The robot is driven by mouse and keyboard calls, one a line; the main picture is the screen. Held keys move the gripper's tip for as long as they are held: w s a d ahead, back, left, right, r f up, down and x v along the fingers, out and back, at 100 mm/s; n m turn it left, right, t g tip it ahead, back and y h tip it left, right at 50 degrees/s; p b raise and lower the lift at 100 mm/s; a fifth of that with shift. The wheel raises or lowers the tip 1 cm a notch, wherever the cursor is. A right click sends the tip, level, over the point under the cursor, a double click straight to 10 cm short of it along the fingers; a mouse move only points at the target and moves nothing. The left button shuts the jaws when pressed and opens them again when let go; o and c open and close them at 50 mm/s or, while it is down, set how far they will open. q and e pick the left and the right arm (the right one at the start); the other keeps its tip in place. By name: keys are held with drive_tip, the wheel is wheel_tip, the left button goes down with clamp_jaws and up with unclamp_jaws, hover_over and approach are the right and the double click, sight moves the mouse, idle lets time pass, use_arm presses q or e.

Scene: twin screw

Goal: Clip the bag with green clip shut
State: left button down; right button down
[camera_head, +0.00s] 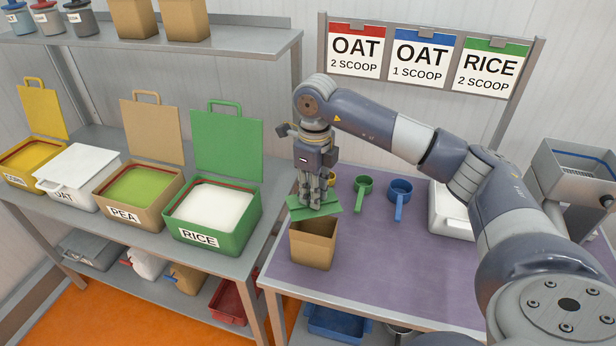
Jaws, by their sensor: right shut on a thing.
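A brown paper bag (312,246) stands upright on the purple table top at its front left corner. Its mouth looks open, with the inside showing. A green clip (318,208) sits just above the bag's mouth, roughly level and slightly tilted. My right gripper (317,203) points straight down and is shut on the green clip. Whether the clip touches the bag's rim cannot be told. My left gripper is not in view.
Green (362,190) and blue (400,192) scoops lie behind the bag, to the right. A white object (450,212) sits partly behind my arm. Left shelf bins include a green RICE bin (215,212). Order cards (420,57) hang at the back. Table space right of the bag is clear.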

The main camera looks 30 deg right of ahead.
sight(314, 212)
drive_tip(key=shift+d, duration=0.15)
drive_tip(key=shift+s+f+b, duration=0.1)
drive_tip(key=shift+f+b, duration=0.35)
drive_tip(key=shift+f, duration=0.1)
drive_tip(key=shift+f+b, duration=1.7)
drive_tip(key=shift+f, duration=0.85)
drive_tip(key=shift+f+b, duration=0.15)
drive_tip(key=shift+b, duration=0.25)
drive_tip(key=c, duration=1.4)
unclamp_jaws()
